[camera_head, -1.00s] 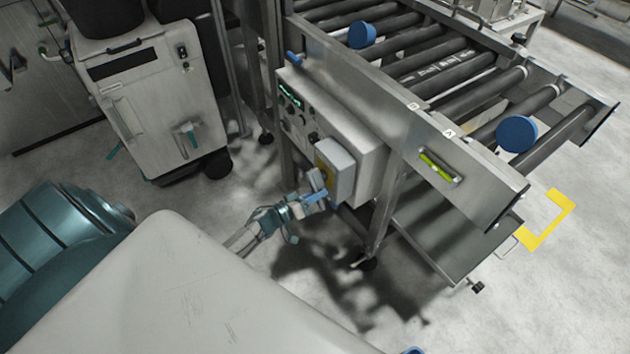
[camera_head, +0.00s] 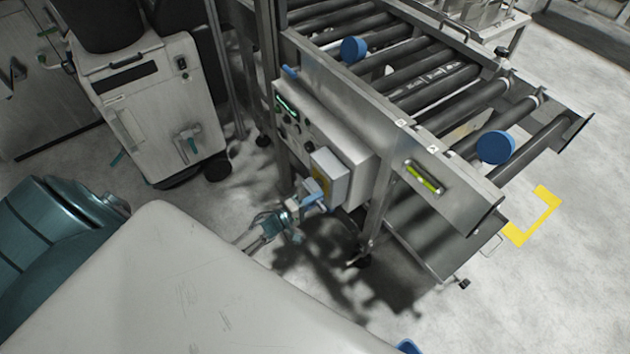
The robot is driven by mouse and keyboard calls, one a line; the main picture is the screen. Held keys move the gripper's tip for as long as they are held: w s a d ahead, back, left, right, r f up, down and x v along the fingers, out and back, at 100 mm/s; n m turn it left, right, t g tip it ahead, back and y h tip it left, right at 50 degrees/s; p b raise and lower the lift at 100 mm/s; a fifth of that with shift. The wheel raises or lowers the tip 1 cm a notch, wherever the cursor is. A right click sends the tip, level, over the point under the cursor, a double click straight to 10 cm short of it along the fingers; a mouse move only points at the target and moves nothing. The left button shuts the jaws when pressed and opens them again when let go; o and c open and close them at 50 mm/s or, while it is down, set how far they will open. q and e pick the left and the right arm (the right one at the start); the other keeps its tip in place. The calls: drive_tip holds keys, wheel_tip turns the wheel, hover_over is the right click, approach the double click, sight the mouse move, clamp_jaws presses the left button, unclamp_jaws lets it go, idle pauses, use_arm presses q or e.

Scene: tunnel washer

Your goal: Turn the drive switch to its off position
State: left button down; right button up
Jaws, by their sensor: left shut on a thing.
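A grey switch box (camera_head: 334,174) with a yellow face sticks out from the control panel (camera_head: 325,142) on the side of the roller conveyor. My left gripper (camera_head: 315,197) is at the lower left of this box, in front of its yellow face. It is shut on what I take to be the handle of the drive switch. The fingers hide the handle, so I cannot tell its angle. My right gripper is not in view.
The roller conveyor (camera_head: 365,84) with blue round caps stands behind the panel. A conveyor leg (camera_head: 377,208) stands just right of the switch box. A white wheeled cabinet (camera_head: 150,105) stands at the upper left. Open floor lies at the lower right.

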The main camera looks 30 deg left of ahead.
use_arm(q)
drive_tip(key=shift+r+n, duration=0.2)
drive_tip(key=shift+n, duration=0.3)
drive_tip(key=c, duration=1.2)
unclamp_jaws()
drive_tip(key=shift+c, duration=0.2)
drive_tip(key=v, duration=1)
drive_tip(key=shift+s+a+b, duration=0.2)
drive_tip(key=shift+s+b, duration=0.1)
drive_tip(key=shift+b, duration=0.05)
drive_tip(key=shift+f, duration=0.15)
